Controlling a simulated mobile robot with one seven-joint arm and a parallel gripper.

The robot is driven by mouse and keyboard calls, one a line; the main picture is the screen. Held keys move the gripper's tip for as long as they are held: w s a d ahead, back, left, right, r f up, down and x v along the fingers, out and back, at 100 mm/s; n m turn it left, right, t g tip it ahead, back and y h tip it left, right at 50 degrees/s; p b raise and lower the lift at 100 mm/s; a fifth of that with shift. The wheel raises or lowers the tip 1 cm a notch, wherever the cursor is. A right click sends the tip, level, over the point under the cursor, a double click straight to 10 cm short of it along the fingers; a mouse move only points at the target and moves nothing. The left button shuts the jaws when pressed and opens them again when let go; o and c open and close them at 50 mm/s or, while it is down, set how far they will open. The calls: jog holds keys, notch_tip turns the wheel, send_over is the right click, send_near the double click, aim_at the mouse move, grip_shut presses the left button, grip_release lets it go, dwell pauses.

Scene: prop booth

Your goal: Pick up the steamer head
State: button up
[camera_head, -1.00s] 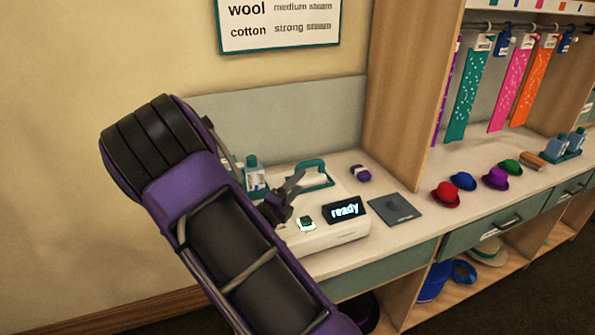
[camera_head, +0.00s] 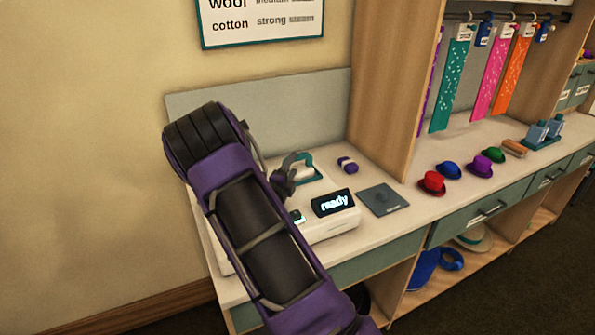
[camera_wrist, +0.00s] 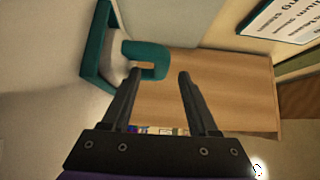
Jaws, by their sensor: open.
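The steamer head (camera_head: 302,165), with a teal handle and pale body, rests on top of the white steamer base (camera_head: 338,224) in the head view. In the wrist view the steamer head (camera_wrist: 147,56) is at upper left, its teal handle near my left fingertip. My gripper (camera_head: 290,176) is at the near left side of the steamer head, partly hidden by my arm in the head view. In the wrist view my gripper (camera_wrist: 160,74) is open with nothing held between the fingers. Whether a finger touches the handle, I cannot tell.
The base's display (camera_head: 333,202) reads "ready". A small purple item (camera_head: 347,164) and a dark grey pad (camera_head: 383,200) lie to the right. A wooden divider (camera_head: 393,90) rises behind them. Small hats, such as a red one (camera_head: 432,183), stand farther right.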

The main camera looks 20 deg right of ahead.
aim_at(296, 160)
jog(key=x, duration=0.5)
jog(key=shift+d+r, duration=0.1)
jog(key=shift+c, duration=0.2)
grip_shut()
dwell(1.1)
